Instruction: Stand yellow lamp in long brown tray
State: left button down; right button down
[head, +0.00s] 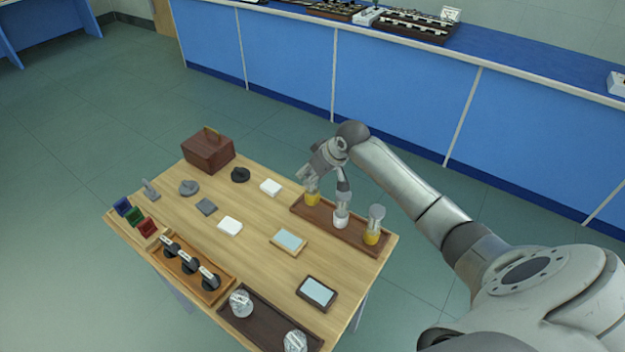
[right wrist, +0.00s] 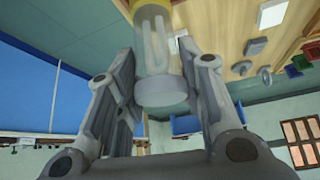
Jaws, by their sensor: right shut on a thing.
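The yellow lamp (head: 312,198) has a yellow base and a clear glass top. It is upright at the left end of the long brown tray (head: 326,213); I cannot tell whether its base touches the tray floor. My right gripper (head: 313,180) is shut on its glass part from above and hides much of it. In the right wrist view the glass tube (right wrist: 160,85) of the lamp is between the fingers. A white-based lamp (head: 341,215) and another yellow-based lamp (head: 373,228) stand in the same tray. My left gripper is not in view.
An orange tray (head: 220,285) and a dark tray (head: 262,322) are at the front. Blue benches stand behind.

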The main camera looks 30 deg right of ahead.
jog(key=shift+w+d+f, duration=0.15)
jog(key=shift+w+f, duration=0.15)
notch_tip(320, 180, down, 2)
jog(key=shift+f+p, duration=0.15)
jog(key=shift+p, duration=0.5)
jog(key=shift+f, duration=0.45)
jog(key=c, duration=1)
grip_release()
jog(key=shift+f, duration=0.1)
jog(key=shift+o, duration=0.2)
jog(key=b+v, duration=0.1)
jog(key=v, duration=1.1)
